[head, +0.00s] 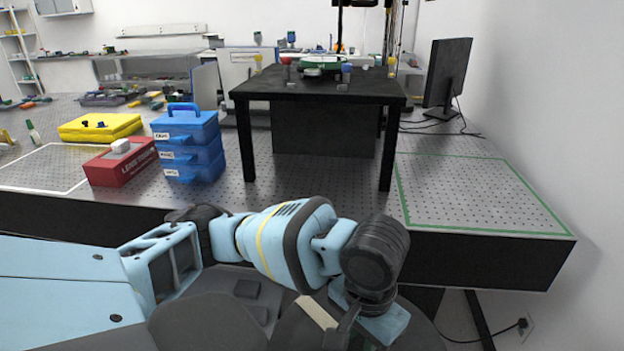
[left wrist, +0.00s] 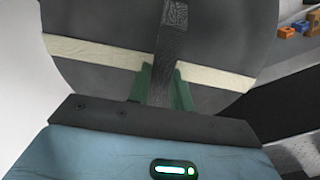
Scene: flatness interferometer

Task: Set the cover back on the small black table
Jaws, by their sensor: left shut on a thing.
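The small black table (head: 318,82) stands on the perforated bench in the head view, with a green-and-white device (head: 322,64) and several small coloured pieces on its top. My left gripper (head: 345,320) is low in front of the bench. Its green fingertips (left wrist: 162,88) are shut on the dark upright handle of a dark grey round cover (left wrist: 225,45) with a cream band across it. In the head view the cover (head: 292,332) is partly hidden by my wrist and cut off by the lower edge. My right gripper is not in view.
Blue stacked cases (head: 187,145), a red box (head: 121,163) and a yellow case (head: 99,127) sit left of the table. A monitor (head: 447,72) stands at the right. The green-outlined bench area (head: 475,190) is clear. The bench's front edge (head: 480,258) lies beyond my gripper.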

